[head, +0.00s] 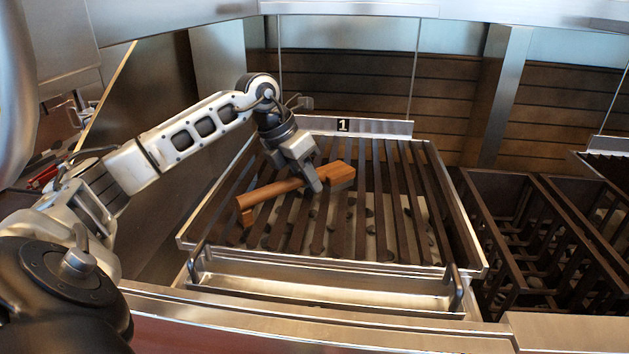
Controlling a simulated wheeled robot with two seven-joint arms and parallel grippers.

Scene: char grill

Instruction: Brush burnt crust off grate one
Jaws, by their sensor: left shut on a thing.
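Dark lumps, perhaps crust or coals, show on and between the bars (369,212). I cannot tell whether the brush touches the bars. My right gripper is not in view.
A metal tray (330,290) with upright end handles runs along the front of the grate. Dark open grate boxes (510,240) stand at the right. A steel ledge lies in front.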

